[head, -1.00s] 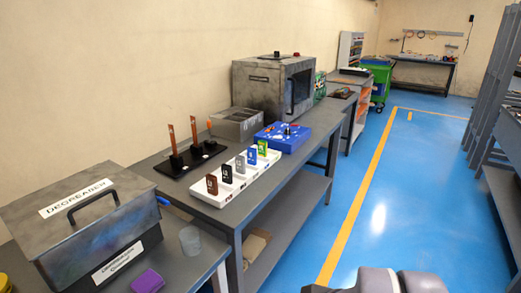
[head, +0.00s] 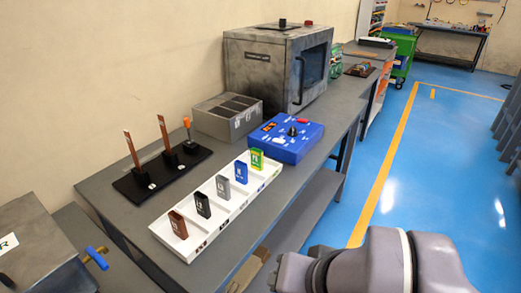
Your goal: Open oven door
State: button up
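The oven (head: 262,72) is a grey metal box at the back of the long workbench, against the wall. Its door (head: 312,68), with a dark window, is on the right side facing the aisle and looks shut. A dark vertical handle (head: 299,80) shows near the door's front edge. My gripper is not in view. Only a grey part of my arm shows at the bottom right, well short of the oven.
On the bench (head: 225,165) are a grey divided box (head: 227,117), a blue control box (head: 286,138), a white tray (head: 218,213) with several coloured tags, and a black stand (head: 163,175) with upright copper bars. A grey tank (head: 40,245) is at lower left. The blue aisle floor (head: 430,170) is clear.

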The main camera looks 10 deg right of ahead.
aim_at(294, 102)
jog(key=i+l+z, duration=0.1)
jog(key=i+l, duration=0.95)
jog(key=i, duration=0.2)
jog(key=i+l+z, duration=0.15)
jog(key=i+l, duration=0.35)
jog(key=i, duration=0.15)
